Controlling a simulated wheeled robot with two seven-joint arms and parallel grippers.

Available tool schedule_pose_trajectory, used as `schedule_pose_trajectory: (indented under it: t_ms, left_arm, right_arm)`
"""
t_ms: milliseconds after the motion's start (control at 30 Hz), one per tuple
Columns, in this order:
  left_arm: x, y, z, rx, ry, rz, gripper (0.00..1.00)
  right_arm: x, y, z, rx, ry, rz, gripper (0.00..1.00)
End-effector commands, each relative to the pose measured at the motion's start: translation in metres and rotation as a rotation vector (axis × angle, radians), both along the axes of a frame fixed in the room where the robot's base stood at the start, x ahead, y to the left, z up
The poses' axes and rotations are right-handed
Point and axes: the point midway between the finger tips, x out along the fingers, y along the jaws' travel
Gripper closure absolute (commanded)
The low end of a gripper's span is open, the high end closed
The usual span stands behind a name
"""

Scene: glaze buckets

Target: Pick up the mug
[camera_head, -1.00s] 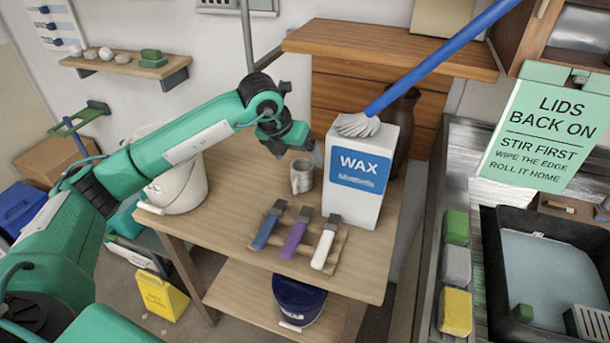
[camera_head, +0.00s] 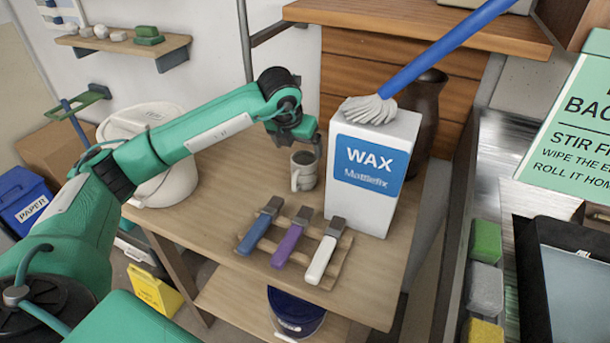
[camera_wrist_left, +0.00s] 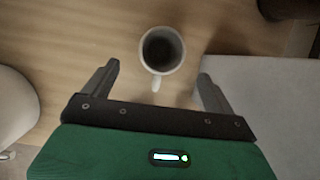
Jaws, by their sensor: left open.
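The mug (camera_head: 303,172) is a small greyish-white cup standing upright on the wooden table (camera_head: 215,215), just left of the white WAX box (camera_head: 375,170). My left gripper (camera_head: 312,150) is above the mug in the head view and hides part of the gripper's far side. In the left wrist view the mug (camera_wrist_left: 162,50) shows its dark inside, with its handle toward the gripper. There my left gripper (camera_wrist_left: 158,76) is open and empty, its fingers apart on either side of the handle's line, with the mug beyond the fingertips. My right gripper is not in view.
The WAX box stands close to the mug's right, with a blue-handled brush (camera_head: 440,48) on top. A white bucket (camera_head: 165,180) stands at the table's left. Blue, purple and white-handled tools (camera_head: 290,243) lie in front. A dark jar (camera_head: 424,105) is behind the box.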

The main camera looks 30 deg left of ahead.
Motion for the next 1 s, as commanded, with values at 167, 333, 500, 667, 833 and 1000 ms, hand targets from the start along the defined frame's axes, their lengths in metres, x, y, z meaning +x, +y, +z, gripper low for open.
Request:
schedule_pose_trajectory:
  t_ms: [167, 333, 500, 667, 833, 1000]
  left_arm:
    - [0.013, 0.001, -0.033, 0.001, 0.004, 0.0, 0.11]
    - [0.022, 0.001, -0.053, 0.0, 0.001, -0.001, 0.11]
    - [0.025, 0.001, -0.063, 0.0, 0.002, 0.0, 0.11]
    - [0.029, -0.002, -0.085, 0.0, 0.005, -0.001, 0.11]
    - [0.037, -0.001, -0.105, 0.0, 0.002, 0.0, 0.11]
    - [0.038, -0.001, -0.108, 0.0, 0.0, -0.002, 0.11]
  right_arm:
    - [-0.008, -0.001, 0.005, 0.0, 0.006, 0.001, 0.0]
    - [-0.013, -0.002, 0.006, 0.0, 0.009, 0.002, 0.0]
    - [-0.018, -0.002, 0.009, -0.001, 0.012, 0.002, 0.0]
    - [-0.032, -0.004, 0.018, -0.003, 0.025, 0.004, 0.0]
    - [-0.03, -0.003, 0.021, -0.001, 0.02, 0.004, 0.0]
    - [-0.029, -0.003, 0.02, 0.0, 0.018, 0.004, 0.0]
